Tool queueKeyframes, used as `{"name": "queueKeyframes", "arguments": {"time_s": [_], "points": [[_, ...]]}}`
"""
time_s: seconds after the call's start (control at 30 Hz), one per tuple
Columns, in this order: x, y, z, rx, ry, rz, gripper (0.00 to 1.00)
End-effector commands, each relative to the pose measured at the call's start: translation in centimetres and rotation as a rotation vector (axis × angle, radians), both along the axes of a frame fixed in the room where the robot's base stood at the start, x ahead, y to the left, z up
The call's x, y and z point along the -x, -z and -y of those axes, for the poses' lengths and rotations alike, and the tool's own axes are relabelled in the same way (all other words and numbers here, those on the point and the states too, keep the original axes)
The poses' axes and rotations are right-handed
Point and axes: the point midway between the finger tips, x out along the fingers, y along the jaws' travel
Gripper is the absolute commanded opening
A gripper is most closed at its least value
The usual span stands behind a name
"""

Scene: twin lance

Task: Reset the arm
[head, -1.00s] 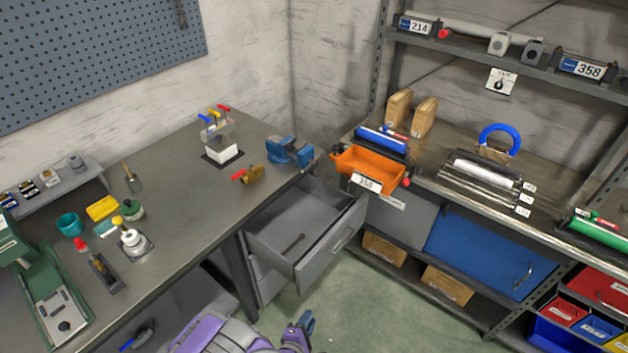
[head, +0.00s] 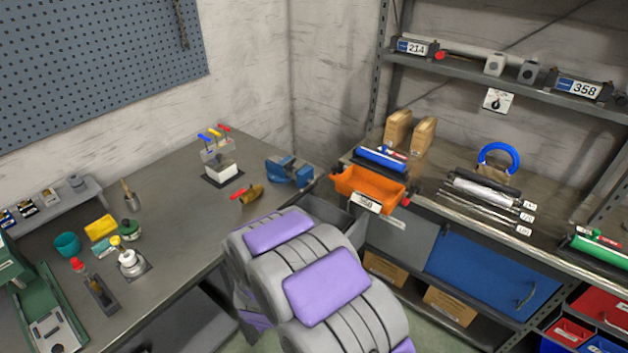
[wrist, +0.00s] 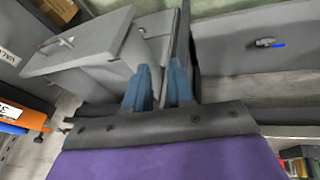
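My gripper (wrist: 160,84) shows in the wrist view as two blue fingers. They stand apart with a gap between them, and I see nothing held. In the head view my grey and purple arm is raised at the lower middle, and the fingers are hidden. The grey drawer (head: 345,215) under the workbench is pulled out, and my arm covers most of it. In the wrist view the drawer (wrist: 80,48) lies beyond the fingers at the upper left, with its handle on the front. I cannot tell whether the fingers touch it.
The workbench (head: 180,215) on the left holds a blue vise (head: 290,170), a brass piece with a red handle (head: 248,193) and several small tools. An orange bin (head: 368,188) sits on the shelf bench's near edge. A blue panel (head: 490,262) is below.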

Motion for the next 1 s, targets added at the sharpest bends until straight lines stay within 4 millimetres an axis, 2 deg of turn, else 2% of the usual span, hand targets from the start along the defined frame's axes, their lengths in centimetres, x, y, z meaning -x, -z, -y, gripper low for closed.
{"name": "queueKeyframes", "arguments": {"time_s": [0.03, 0.17, 0.47, 0.77, 1.0], "points": [[-0.2, -1.9, 0.2, -0.043, 0.023, -0.018, 0.23], [0.4, -5.9, 0.9, -0.127, 0.067, -0.088, 0.23], [4.0, -14.6, 5.0, -0.234, 0.171, -0.245, 0.23], [10.0, -21.8, 11.7, -0.232, 0.306, -0.377, 0.23], [16.8, -26.0, 18.0, -0.164, 0.466, -0.465, 0.23]]}}
